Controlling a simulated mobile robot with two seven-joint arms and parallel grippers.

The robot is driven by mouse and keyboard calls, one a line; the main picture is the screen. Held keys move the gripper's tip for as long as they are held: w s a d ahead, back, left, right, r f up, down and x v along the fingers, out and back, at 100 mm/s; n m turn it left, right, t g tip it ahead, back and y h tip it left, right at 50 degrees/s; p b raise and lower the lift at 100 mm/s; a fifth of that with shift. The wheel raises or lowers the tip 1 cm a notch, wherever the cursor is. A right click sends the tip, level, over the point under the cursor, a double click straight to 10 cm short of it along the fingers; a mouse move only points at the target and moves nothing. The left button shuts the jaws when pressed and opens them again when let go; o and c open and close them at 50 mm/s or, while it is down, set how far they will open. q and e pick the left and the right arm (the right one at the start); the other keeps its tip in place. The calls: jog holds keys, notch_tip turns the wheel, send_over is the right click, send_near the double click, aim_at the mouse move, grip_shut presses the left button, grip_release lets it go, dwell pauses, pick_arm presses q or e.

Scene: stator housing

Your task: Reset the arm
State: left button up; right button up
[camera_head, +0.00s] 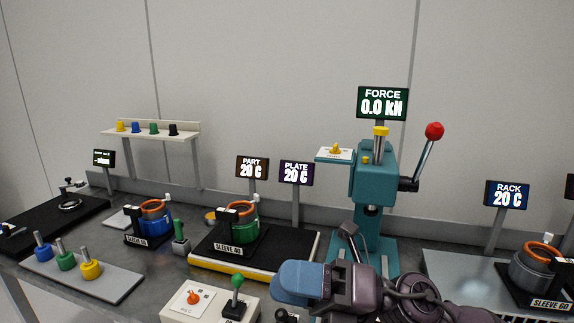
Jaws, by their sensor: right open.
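My right arm comes in from the lower right, in front of the press. My right gripper (348,240) is open; it is partly hidden by my own blue and purple arm links, and I see nothing held in it. It is in front of the base of the teal press (374,178), which has a red-knobbed lever (433,132) and a display reading 0.0 kN (382,103). I cannot tell whether it touches the press. My left gripper is not in view.
A green housing (242,228) labelled sleeve 40 stands on a black plate (290,255) left of my arm. A white control box (205,305) with a green-knobbed lever is near the front. A rack (450,275) carries a dark housing (535,262) at right. Pegs stand on a grey board (115,283).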

jog(key=w+d+m+t, duration=0.4)
jog(key=d+m+t, duration=0.2)
jog(key=m+t, duration=0.8)
jog(key=d+f+m+t+h, duration=0.3)
jog(key=d+f+m+h, duration=1.15)
jog(key=m+h, duration=0.65)
jog(key=s+d+f+m+g, duration=0.35)
jog(key=s+f+g, duration=0.35)
jog(key=s+f, duration=0.3)
jog(key=s+d+f+m+g, duration=0.35)
jog(key=s+f+g, duration=0.35)
jog(key=s, duration=0.4)
jog(key=w+f+t, duration=0.7)
jog(key=f+t, duration=0.1)
jog(key=f, duration=0.2)
jog(key=shift+w+a+f+n, duration=0.15)
jog(key=shift+a+n, duration=0.1)
jog(key=shift+n, duration=0.05)
